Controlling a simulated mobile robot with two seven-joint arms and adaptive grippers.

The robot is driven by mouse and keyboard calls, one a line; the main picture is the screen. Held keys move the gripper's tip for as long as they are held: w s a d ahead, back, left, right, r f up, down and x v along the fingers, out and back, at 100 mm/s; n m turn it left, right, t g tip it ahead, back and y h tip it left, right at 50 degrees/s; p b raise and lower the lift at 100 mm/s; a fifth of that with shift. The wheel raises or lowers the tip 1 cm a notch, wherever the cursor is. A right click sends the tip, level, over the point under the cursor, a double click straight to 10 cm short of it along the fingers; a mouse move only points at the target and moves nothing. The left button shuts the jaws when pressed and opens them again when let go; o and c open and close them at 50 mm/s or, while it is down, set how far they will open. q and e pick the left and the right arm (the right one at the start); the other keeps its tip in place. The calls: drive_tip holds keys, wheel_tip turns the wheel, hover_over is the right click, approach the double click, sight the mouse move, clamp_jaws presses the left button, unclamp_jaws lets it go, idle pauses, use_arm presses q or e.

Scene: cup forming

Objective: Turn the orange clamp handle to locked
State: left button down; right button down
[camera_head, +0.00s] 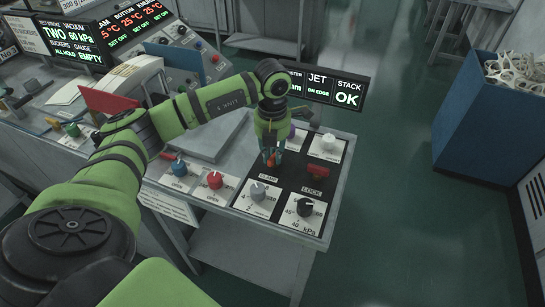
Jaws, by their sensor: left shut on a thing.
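The black clamp panel (288,183) is at the corner of the grey bench, with the words CLAMP and LOCK on it. My left gripper (271,160) points down over the panel beside the CLAMP label and is shut on the orange clamp handle (271,161). Only a small orange part of the handle shows between the fingers, so its exact angle is hard to tell. A red-orange block (318,172) sits to the right, above the LOCK label and apart from the gripper. My right gripper is not in view.
Close around the panel are a grey knob (258,191), a black knob (305,207), a red knob (215,180), a blue knob (179,168) and a white knob (328,141). A display reading JET and STACK OK (334,90) stands behind. A blue bin (492,120) stands at right beyond open floor.

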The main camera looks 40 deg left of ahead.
use_arm(q)
drive_tip(key=m+b, duration=0.1)
drive_tip(key=m, duration=0.1)
drive_tip(key=m+b, duration=0.1)
drive_tip(key=b, duration=0.1)
drive_tip(key=shift+w+a+f+m, duration=0.1)
drive_tip(key=shift+w+f+m, duration=0.1)
drive_tip(key=shift+m, duration=0.2)
drive_tip(key=m+b, duration=0.2)
drive_tip(key=m, duration=0.1)
drive_tip(key=shift+m, duration=0.3)
drive_tip(key=m+b, duration=0.2)
drive_tip(key=m, duration=0.2)
drive_tip(key=shift+w+r+b, duration=0.15)
drive_tip(key=shift+b, duration=0.15)
drive_tip(key=shift+w+r+m+b, duration=0.1)
drive_tip(key=shift+m+b, duration=0.5)
drive_tip(key=shift+m, duration=1.2)
drive_tip(key=c, duration=1.1)
unclamp_jaws()
